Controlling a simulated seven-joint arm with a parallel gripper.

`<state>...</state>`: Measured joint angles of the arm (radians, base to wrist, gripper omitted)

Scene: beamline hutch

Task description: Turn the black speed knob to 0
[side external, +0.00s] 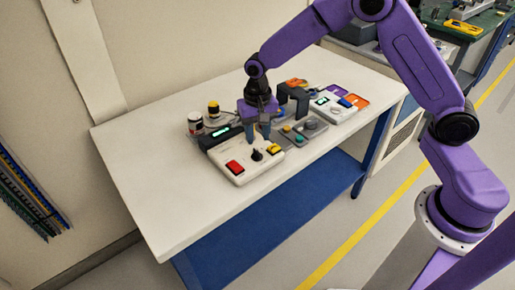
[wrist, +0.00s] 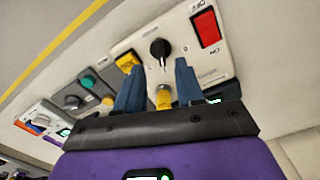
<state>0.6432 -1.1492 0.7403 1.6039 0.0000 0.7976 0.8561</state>
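The black speed knob (side external: 257,154) stands on the front part of a white control box (side external: 239,179), with a red switch (side external: 234,167) to its left and a yellow button (side external: 273,150) to its right. In the wrist view the knob (wrist: 160,48) shows beyond my fingertips, with a pale pointer mark on it. My gripper (side external: 258,140) points down over the box, behind the knob in the side view. Its two blue fingers (wrist: 159,68) are apart and do not hold the knob. A yellow cylindrical part (wrist: 163,97) shows between them; contact is unclear. The scale is unreadable.
A grey box (side external: 311,127) with round knobs stands right of the control box. A white device (side external: 333,107) and orange trays are farther right. The table's front left (side external: 170,215) is clear.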

